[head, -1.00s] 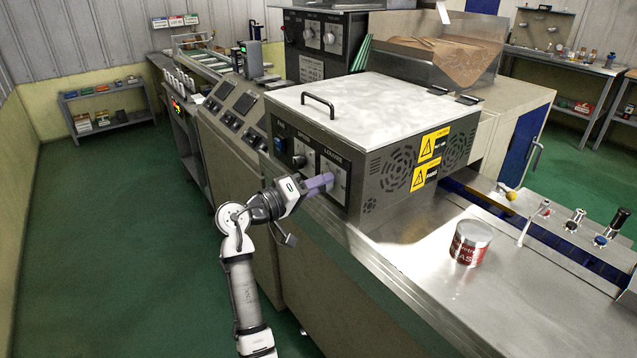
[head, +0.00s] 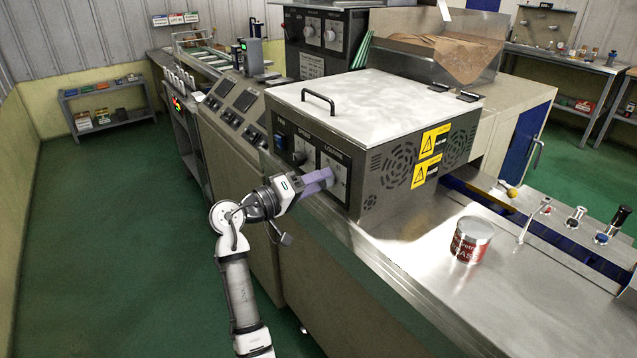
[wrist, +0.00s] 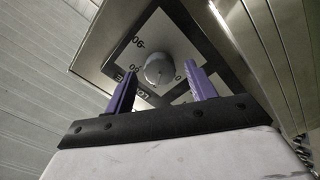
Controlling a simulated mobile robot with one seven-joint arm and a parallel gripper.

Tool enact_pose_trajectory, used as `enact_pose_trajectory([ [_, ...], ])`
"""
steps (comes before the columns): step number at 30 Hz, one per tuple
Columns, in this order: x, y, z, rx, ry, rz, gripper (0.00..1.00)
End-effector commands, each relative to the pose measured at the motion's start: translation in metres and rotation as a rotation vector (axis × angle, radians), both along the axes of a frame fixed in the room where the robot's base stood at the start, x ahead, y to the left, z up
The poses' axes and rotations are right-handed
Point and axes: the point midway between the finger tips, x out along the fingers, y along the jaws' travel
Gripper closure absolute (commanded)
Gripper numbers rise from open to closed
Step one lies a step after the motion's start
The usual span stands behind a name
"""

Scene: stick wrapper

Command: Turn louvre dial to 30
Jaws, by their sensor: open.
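The louvre dial (wrist: 158,70) is a round pale knob on a dark-bordered plate, with "LOUVRE" lettering and angle marks around it in the wrist view. Its pointer setting is too unclear to read. In the head view its panel (head: 336,165) is on the front of the grey box, partly hidden by my gripper. My gripper (head: 330,177) reaches the panel from the left. In the wrist view its purple fingers (wrist: 162,90) are open, one on each side of the knob, with visible gaps. I cannot tell how deep the fingertips reach around it.
The box has a handled lid (head: 370,105) and warning labels (head: 428,158). A red can (head: 470,240) stands on the steel counter (head: 420,270) to the right.

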Motion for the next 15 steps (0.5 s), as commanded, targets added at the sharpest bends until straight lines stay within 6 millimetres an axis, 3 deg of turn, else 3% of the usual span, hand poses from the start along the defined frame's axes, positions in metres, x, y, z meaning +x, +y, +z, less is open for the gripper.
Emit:
enact_pose_trajectory([
  [15,-0.062,0.089,-0.004,0.000,-0.001,0.005,0.44],
])
